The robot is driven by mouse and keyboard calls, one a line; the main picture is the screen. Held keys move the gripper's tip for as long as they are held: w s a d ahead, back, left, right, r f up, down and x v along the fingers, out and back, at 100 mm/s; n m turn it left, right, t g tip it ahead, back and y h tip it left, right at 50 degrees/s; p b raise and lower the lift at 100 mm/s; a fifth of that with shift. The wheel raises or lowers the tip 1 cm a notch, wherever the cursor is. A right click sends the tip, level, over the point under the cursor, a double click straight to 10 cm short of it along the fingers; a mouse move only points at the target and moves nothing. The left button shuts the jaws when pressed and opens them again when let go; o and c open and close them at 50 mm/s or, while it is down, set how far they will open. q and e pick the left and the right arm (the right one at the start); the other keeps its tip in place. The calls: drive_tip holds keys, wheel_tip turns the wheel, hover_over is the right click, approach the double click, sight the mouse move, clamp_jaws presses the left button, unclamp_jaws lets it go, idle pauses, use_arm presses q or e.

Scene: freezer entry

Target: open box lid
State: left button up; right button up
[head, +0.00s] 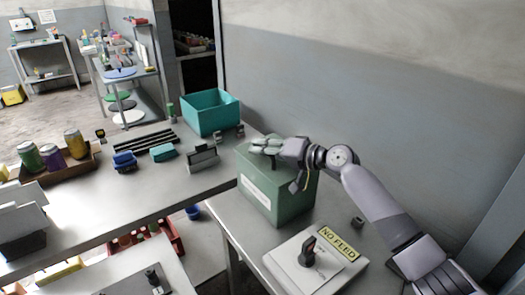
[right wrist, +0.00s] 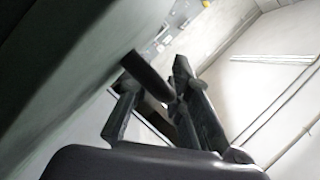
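The green box (head: 262,195) stands on the grey table at the centre right of the head view, with a pale label on its front. Its lid looks shut. My right gripper (head: 262,147) is at the box's top, reaching in from the right and covering part of it. In the right wrist view the green surface (right wrist: 55,75) fills the left side. The fingers of my right gripper (right wrist: 160,95) stand apart there, with a dark bar (right wrist: 148,76) between them. Whether they touch the bar is unclear. My left gripper is not in view.
A white panel with a dark knob (head: 307,252) and a "NO FEED" sign (head: 338,243) lies in front of the box. A teal bin (head: 211,113) stands behind on the left table. A brown tray of jars (head: 60,170) is farther left. The wall is close behind.

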clamp_jaws()
idle(0.5)
